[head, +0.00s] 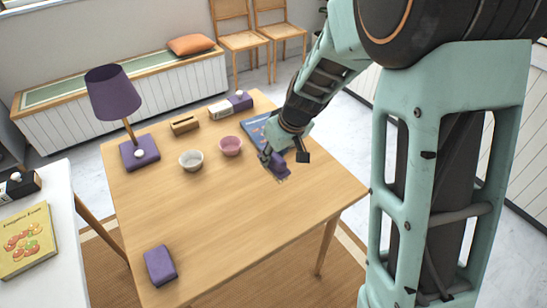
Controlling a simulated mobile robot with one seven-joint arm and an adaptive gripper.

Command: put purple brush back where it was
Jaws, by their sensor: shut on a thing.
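The purple brush (281,172) is in my gripper (275,164), at the right part of the wooden table (215,205). The gripper's fingers are shut on it and hide part of it. The brush is low, at or just above the table top; I cannot tell whether it touches. A blue book or box (256,130) lies just behind the gripper, partly hidden by my arm.
A pink bowl (231,147) and a white bowl (191,161) stand left of the gripper. Behind are a purple-and-white carton (231,106) and a wooden block (185,125). A purple lamp (139,155) stands at left, a purple block (160,265) at front left. The table's middle is clear.

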